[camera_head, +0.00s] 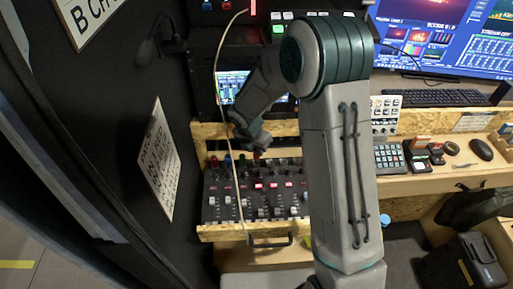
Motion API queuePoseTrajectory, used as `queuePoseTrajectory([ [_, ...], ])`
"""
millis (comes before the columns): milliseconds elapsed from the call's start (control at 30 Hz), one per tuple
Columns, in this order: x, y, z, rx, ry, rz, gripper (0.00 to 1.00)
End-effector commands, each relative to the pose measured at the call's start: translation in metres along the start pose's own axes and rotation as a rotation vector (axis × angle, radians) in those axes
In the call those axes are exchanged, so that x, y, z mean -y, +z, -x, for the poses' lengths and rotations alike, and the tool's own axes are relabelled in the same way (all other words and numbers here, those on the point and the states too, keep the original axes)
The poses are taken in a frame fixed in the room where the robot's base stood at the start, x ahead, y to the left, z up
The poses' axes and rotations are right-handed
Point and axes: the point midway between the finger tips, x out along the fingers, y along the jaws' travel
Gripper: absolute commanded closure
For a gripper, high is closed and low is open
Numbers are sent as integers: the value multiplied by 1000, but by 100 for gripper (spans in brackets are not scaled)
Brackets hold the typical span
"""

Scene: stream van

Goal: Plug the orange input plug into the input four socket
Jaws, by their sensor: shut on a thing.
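My gripper (256,149) is at the end of my bent arm, just above the back edge of the mixer (212,207). It is shut on a small orange-red piece, the orange input plug (257,155), mostly hidden by the fingers. The plug is close over the row of sockets at the mixer's top edge; I cannot tell whether it touches one. Red, green and blue plugs (228,160) stand upright along that edge, left of my gripper. The input four socket cannot be made out at this size.
A pale cable (217,75) hangs in front of the rack and mixer. A small screen (233,86) is behind my gripper. Dark wall at left.

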Motion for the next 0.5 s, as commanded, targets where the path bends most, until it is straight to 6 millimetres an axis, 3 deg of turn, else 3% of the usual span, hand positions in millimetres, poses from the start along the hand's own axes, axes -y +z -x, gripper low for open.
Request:
queuePoseTrajectory([
  [500,0,-4,-12,0,0,-1,100],
])
